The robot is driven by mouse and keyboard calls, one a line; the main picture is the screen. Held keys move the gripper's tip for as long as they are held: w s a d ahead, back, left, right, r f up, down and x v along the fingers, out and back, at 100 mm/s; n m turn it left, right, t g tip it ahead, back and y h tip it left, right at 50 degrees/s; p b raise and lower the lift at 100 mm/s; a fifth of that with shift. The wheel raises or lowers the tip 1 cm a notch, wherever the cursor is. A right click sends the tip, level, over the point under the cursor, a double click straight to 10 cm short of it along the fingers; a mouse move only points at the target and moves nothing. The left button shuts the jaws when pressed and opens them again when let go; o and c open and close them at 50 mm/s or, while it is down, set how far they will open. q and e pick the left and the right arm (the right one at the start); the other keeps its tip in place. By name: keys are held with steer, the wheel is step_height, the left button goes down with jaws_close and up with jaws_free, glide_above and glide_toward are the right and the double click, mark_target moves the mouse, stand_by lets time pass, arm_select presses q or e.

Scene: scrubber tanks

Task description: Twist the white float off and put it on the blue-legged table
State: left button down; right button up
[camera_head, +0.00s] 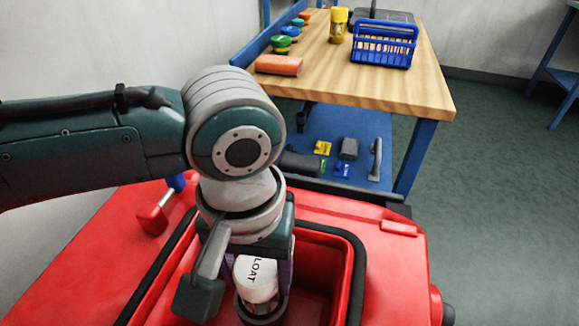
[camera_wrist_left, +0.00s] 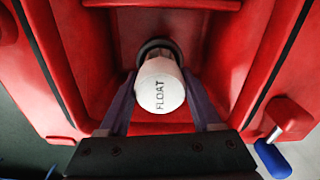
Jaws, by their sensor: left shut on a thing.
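The white float (camera_head: 254,281), marked FLOAT, stands inside the open red tank of the scrubber (camera_head: 385,275). A dark ring (camera_head: 262,308) sits around its lower end. My left gripper (camera_head: 268,278) reaches down into the tank from above and is shut on the float. In the left wrist view, the float (camera_wrist_left: 160,88) lies between the two purple fingers (camera_wrist_left: 159,105), with the dark ring behind it. The blue-legged table (camera_head: 433,95) with a wooden top stands beyond the scrubber. My right gripper is in neither view.
A blue lower shelf (camera_head: 345,130) holds several parts.

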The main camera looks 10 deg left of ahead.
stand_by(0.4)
arm_select(q)
steer(key=shift+r+n+p, duration=0.1)
steer(key=shift+n+p, duration=0.4)
steer(key=shift+p, duration=0.2)
steer(key=shift+n, duration=0.3)
jaws_free()
stand_by(0.4)
step_height(320, 180, up, 7)
steer(key=p, duration=0.8)
steer(key=shift+p, duration=0.4)
